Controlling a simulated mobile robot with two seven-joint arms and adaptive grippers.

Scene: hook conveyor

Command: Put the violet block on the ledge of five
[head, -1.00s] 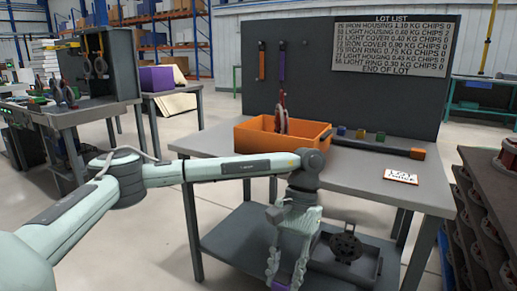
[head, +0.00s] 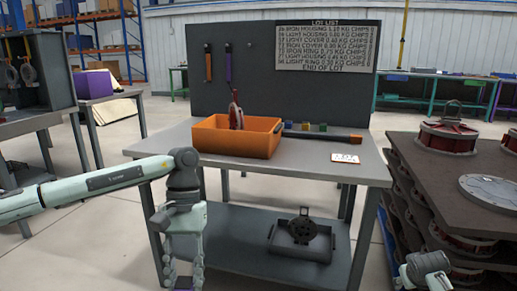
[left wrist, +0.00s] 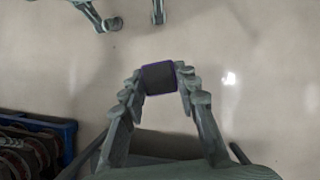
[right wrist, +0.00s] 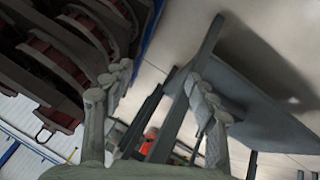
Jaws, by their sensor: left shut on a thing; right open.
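The violet block (left wrist: 158,78) shows dark with violet edges between the fingertips of my left gripper (left wrist: 160,82) in the left wrist view. That gripper is shut on it, over bare floor. In the head view my left gripper (head: 184,262) hangs in front of the grey bench, and a sliver of violet shows at the bottom edge. My right gripper (right wrist: 160,82) is open and empty in the right wrist view. A dark ledge (head: 325,136) with an orange end lies along the bench back, with small blue, yellow and green blocks (head: 305,127) by it. No ledge marked five is readable.
An orange bin (head: 225,142) holding a red-handled tool stands on the grey bench (head: 300,170). A white card (head: 345,158) lies at its right. A dark rack with red housings (head: 447,137) stands at right. A dark fixture (head: 300,235) sits on the lower shelf.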

